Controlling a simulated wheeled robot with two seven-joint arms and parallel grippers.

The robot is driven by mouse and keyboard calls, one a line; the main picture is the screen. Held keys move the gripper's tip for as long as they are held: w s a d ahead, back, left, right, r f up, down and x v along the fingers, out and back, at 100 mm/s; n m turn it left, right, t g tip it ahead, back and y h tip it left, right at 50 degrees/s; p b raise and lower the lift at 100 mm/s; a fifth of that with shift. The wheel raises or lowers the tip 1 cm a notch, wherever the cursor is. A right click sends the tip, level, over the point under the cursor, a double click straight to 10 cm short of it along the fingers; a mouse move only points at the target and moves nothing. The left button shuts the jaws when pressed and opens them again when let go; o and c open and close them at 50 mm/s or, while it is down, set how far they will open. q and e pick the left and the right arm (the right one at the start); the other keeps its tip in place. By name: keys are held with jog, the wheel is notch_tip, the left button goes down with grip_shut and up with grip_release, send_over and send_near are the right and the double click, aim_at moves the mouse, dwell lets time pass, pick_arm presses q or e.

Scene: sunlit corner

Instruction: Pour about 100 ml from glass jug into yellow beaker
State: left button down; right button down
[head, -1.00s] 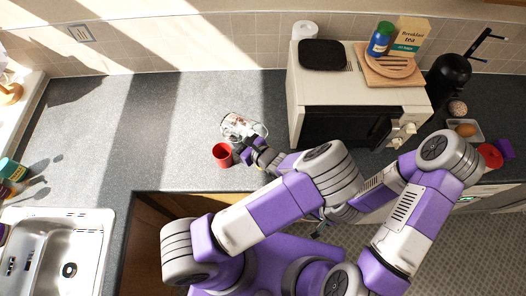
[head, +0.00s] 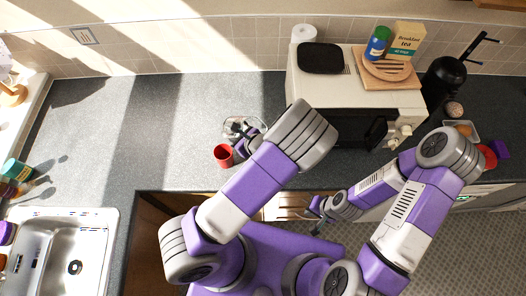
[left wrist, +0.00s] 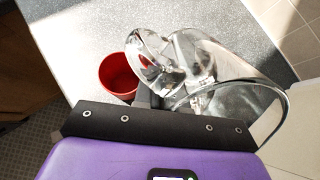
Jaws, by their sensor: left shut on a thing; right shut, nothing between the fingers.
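The glass jug (head: 232,127) is clear and stands out faintly over the counter in the head view, partly behind my left arm. In the left wrist view the jug (left wrist: 210,62) is large and close. My left gripper (head: 246,140) is shut on it. I cannot tell the jug's exact tilt or the liquid level. No yellow beaker shows; a red beaker (head: 223,155) stands upright on the counter beside the jug. In the left wrist view the red beaker (left wrist: 118,76) is left of the jug, and it looks empty. My right gripper (head: 315,222) is shut and empty, low in front of the counter.
A microwave (head: 310,90) stands right of the jug, with a board (head: 368,79), a blue-green jar (head: 377,45) and a tea box (head: 406,40) on top. A sink (head: 105,225) is at lower left. The counter left of the beaker is clear.

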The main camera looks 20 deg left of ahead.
aim_at(225, 130)
pick_arm(q)
jog(key=shift+r, duration=0.1)
jog(key=shift+h, duration=0.4)
jog(key=shift+a, duration=0.1)
jog(key=shift+r, duration=0.15)
dwell(1.4)
jog(key=shift+w+a+r+g+h, duration=0.1)
jog(key=shift+r+g+h, duration=0.2)
jog(key=shift+r+h, duration=0.1)
jog(key=shift+w+a+r+g+h, duration=0.1)
jog(key=shift+r+g+h, duration=0.2)
jog(key=shift+r+h, duration=0.1)
jog(key=shift+w+a+g+h, duration=0.3)
jog(key=shift+a+h, duration=0.3)
jog(key=shift+h, duration=0.25)
jog(key=shift+w+a+g+h, duration=0.15)
jog(key=shift+a+g+h, duration=0.25)
jog(key=shift+a+h, duration=0.35)
jog(key=shift+w+a+r+g+h, duration=0.15)
jog(key=shift+a+r+g+h, duration=0.2)
jog(key=shift+h, duration=0.45)
jog(key=shift+w+a+f+g+h+b, duration=0.15)
jog(key=shift+a+f+g+h+b, duration=0.25)
jog(key=shift+h, duration=0.5)
